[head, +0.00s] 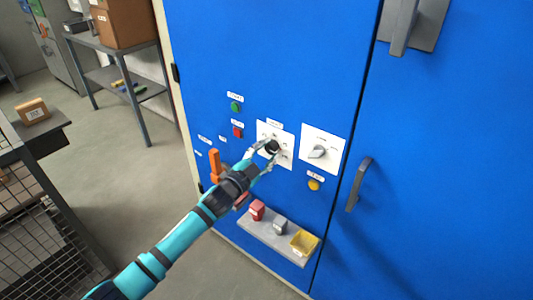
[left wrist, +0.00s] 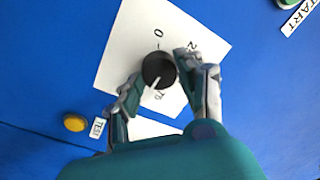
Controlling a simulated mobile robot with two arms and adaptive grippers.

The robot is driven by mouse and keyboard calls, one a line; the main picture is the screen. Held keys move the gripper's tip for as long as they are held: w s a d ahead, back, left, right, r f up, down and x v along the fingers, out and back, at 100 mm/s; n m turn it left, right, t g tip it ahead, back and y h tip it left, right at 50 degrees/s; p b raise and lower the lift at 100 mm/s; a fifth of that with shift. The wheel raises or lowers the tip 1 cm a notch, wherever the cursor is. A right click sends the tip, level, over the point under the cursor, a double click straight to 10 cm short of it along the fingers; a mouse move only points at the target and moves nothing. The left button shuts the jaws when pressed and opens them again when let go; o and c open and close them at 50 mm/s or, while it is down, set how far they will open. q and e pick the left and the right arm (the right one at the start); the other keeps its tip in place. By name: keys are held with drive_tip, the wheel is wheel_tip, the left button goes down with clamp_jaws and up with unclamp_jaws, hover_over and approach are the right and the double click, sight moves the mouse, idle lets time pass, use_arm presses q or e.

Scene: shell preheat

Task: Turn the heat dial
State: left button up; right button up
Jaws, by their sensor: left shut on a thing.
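The heat dial is a round black knob (head: 272,147) on a white plate (head: 262,129) on the blue cabinet door. It also shows in the left wrist view (left wrist: 158,68), with a white pointer line and the marks 0 and 2 on its plate (left wrist: 140,25). My left gripper (head: 269,156) is at the dial, with one finger on each side of the knob, shut on it. The fingers in the left wrist view (left wrist: 160,85) hide part of the plate's scale. My right gripper is not in view.
A second white plate with a grey knob (head: 317,152) is just right of the dial. Green (head: 236,106), red (head: 238,132) and yellow (head: 314,185) buttons and an orange lever (head: 214,165) surround it. A shelf (head: 265,233) with small bins juts out below.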

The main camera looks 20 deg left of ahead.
use_arm(q)
drive_tip(key=m, duration=0.5)
drive_tip(key=shift+f+b, duration=0.25)
drive_tip(key=shift+b, duration=0.15)
drive_tip(key=shift+m, duration=0.4)
drive_tip(key=o, duration=1.2)
drive_tip(key=shift+r, duration=0.1)
drive_tip(key=shift+c, duration=0.2)
drive_tip(key=v, duration=1.2)
drive_tip(key=shift+a, duration=0.2)
drive_tip(key=shift+w+f, duration=0.1)
drive_tip(key=shift+f, duration=0.15)
